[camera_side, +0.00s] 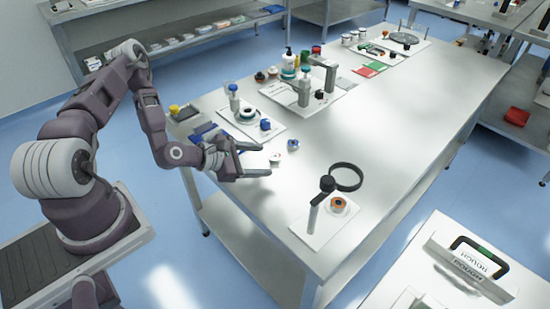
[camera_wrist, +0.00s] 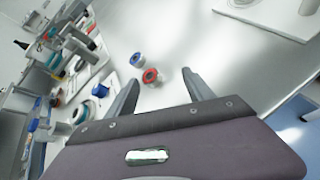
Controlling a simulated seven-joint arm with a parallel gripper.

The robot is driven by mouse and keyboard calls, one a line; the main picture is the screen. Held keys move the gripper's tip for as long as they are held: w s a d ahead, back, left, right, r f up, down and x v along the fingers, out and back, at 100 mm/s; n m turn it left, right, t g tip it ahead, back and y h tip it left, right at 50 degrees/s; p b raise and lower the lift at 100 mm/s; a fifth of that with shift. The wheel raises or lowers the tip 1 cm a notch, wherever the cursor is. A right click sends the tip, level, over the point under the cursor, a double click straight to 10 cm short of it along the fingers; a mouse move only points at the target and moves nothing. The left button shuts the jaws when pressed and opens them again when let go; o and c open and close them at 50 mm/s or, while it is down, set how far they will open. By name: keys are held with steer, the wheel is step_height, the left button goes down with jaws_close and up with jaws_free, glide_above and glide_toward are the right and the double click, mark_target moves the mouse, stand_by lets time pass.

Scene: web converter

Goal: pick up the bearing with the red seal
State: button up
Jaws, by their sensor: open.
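The bearing with the red seal (camera_wrist: 151,76) shows in the wrist view as a small pale ring with a red face. It appears between my gripper's (camera_wrist: 160,77) two spread fingers, nearer the left one. A similar bearing with a blue seal (camera_wrist: 137,60) lies just beyond it, up and left. In the side view my gripper (camera_side: 267,160) is open and empty over the near edge of the table. A small pale bearing (camera_side: 275,158) sits by its fingertips; no red shows on it there. The blue-sealed bearing (camera_side: 292,145) lies to its right.
The steel table (camera_side: 400,140) is bare to the right of the bearings.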

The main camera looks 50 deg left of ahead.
mark_target(274, 156)
steer(key=n, duration=0.2)
steer(key=a+n+t+y, duration=0.1)
steer(key=n, duration=0.2)
steer(key=shift+s+a+f+n+y, duration=0.15)
steer(key=shift+s+f+n+y, duration=0.15)
steer(key=shift+w+a+n+t, duration=0.15)
steer(key=shift+n+t, duration=0.15)
steer(key=shift+n, duration=0.1)
steer(key=x, duration=0.6)
steer(key=shift+w+f, duration=0.25)
steer(key=shift+f, duration=0.1)
jaws_close()
